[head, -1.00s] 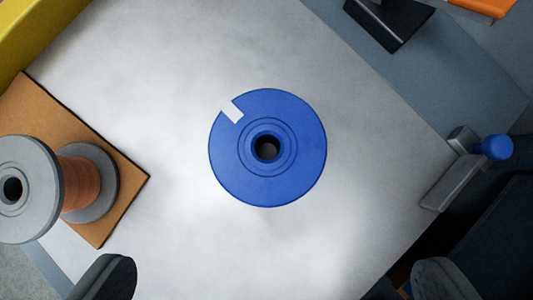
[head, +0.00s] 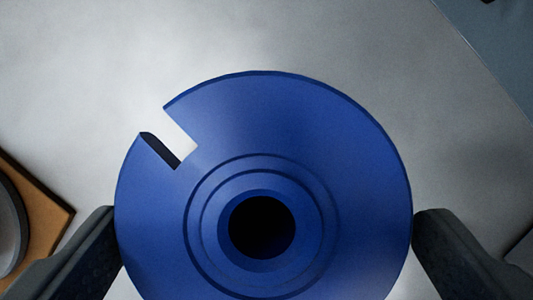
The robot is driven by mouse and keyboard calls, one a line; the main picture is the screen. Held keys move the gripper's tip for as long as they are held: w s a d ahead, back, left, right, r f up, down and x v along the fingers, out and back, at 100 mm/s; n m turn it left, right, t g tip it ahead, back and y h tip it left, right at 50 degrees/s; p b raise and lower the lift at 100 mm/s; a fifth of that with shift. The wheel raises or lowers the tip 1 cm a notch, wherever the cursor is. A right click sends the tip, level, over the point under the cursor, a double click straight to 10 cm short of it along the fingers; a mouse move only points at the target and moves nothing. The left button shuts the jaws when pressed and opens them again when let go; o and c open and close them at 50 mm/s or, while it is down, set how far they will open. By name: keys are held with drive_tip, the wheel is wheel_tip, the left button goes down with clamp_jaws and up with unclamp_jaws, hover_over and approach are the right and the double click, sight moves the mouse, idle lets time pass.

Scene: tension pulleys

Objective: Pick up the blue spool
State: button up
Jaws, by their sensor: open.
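The blue spool (head: 330,130) fills the middle of the head view, seen from above on a pale grey surface. It has a round flange with a notch at its upper left and a dark hole at its centre. My gripper (head: 265,240) is open, with one dark finger at the spool's left edge and the other at its right edge. The fingertips look very close to the rim; I cannot tell whether they touch it. The spool's lower edge is cut off by the frame.
The pale work surface (head: 80,80) is clear above the spool. At the left edge are part of a brown board (head: 48,215) and part of a grey spool flange (head: 10,230). A blue-grey area (head: 500,45) lies at the upper right.

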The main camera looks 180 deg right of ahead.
drive_tip(key=shift+a+x, duration=0.15)
drive_tip(key=shift+x, duration=1.2)
drive_tip(key=shift+a+x, duration=0.1)
drive_tip(key=shift+x, duration=1.25)
drive_tip(key=shift+r, duration=0.1)
drive_tip(key=c, duration=1.3)
